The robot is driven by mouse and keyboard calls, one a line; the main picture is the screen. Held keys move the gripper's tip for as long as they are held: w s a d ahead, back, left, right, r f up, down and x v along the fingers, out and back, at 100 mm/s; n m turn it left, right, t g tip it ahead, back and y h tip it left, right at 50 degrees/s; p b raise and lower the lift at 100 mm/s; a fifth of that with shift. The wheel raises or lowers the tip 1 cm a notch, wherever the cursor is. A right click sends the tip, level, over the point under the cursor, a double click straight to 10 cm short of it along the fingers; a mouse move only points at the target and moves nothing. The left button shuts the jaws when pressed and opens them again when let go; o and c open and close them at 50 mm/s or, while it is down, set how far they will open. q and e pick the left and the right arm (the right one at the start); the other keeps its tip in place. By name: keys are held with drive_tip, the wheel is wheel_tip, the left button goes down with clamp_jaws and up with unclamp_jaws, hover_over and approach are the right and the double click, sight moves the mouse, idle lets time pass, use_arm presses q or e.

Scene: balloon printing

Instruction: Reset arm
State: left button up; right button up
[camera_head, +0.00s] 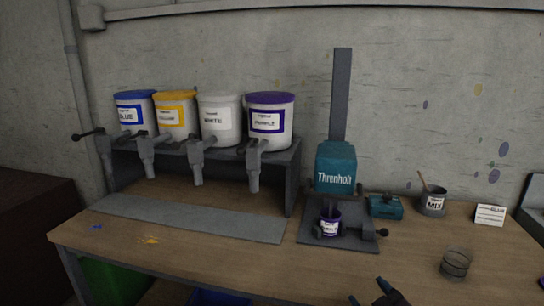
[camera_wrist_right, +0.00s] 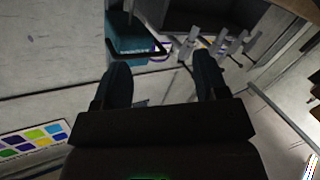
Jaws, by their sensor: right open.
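My right gripper (camera_head: 382,294) shows at the bottom edge of the head view, right of centre, in front of the workbench (camera_head: 130,262). Only its dark fingertips are in that picture. In the right wrist view its two fingers (camera_wrist_right: 164,76) stand apart, with nothing visible between them. My left gripper is in neither view.
Blue, yellow, white and purple tubs (camera_head: 270,120) stand on a rack with taps. A teal Threnholt machine (camera_head: 336,167) holds a small purple cup (camera_head: 330,224). The bench's front middle is mostly clear.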

drive_tip(key=s+d+f+m+g+h+b, duration=0.1)
drive_tip(key=s+d+f+m+g+h, duration=0.1)
drive_tip(key=s+f, duration=0.8)
drive_tip(key=s+d+f+m+g+h+b, duration=0.1)
drive_tip(key=s+d+f+m+g+h, duration=0.1)
drive_tip(key=s+f, duration=0.9)
drive_tip(key=s+d+m+g, duration=0.1)
drive_tip(key=s+d+m, duration=0.1)
drive_tip(key=s, duration=0.2)
drive_tip(key=shift+f+m, duration=0.25)
drive_tip(key=shift+m, duration=0.15)
